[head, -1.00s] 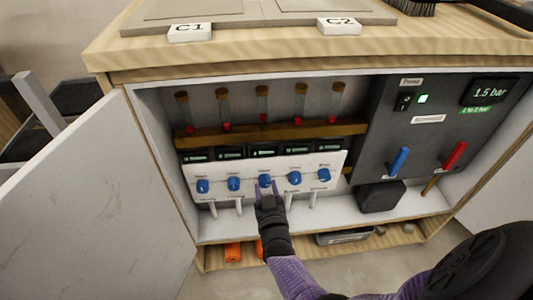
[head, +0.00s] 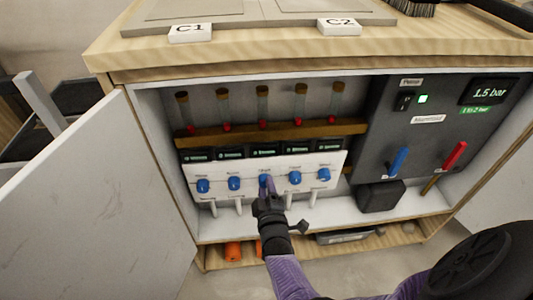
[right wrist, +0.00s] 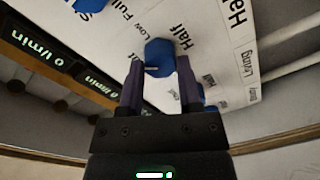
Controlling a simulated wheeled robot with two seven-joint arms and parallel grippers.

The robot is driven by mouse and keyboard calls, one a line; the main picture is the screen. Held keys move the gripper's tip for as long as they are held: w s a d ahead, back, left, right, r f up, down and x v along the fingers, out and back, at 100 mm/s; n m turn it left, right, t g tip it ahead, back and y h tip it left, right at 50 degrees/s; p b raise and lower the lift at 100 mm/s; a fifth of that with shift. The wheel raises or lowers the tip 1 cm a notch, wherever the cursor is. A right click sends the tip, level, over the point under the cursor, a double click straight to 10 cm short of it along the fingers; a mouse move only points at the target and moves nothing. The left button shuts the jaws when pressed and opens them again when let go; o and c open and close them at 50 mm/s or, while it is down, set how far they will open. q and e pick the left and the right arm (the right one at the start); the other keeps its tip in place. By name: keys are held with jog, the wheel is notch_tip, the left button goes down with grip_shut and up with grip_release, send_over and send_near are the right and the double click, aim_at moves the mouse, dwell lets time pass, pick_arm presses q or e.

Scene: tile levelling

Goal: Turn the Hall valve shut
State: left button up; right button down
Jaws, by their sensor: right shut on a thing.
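A white panel (head: 219,170) in the open cabinet carries a row of several blue valve knobs. My right gripper (head: 266,186) reaches up from below and is shut on the middle blue knob (head: 264,179). In the right wrist view, the fingers of the right gripper (right wrist: 159,82) stand on either side of this blue knob (right wrist: 159,55). The panel (right wrist: 225,60) there bears printed words such as "Full", "Low" and "Half"; I cannot clearly read which label belongs to the gripped knob. My left gripper is not in view.
Other blue knobs (head: 234,184) sit close on both sides. Flow tubes (head: 262,103) with red floats stand above small displays; one display (right wrist: 35,48) reads 0 l/min. A blue lever (head: 399,160), a red lever (head: 454,155) and a 1.5 bar gauge (head: 489,92) are at right.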

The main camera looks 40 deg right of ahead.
jog(key=n+b, duration=0.1)
jog(key=n, duration=0.5)
jog(key=shift+a+n, duration=0.1)
jog(key=shift+n, duration=0.2)
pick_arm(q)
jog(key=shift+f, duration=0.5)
pick_arm(e)
jog(key=shift+n, duration=0.3)
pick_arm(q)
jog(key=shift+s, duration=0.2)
pick_arm(e)
jog(key=shift+n+h, duration=0.3)
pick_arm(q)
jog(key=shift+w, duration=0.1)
pick_arm(e)
jog(key=c, duration=0.6)
grip_release()
jog(key=shift+c, duration=0.2)
jog(key=o, duration=0.4)
jog(key=shift+c, duration=0.2)
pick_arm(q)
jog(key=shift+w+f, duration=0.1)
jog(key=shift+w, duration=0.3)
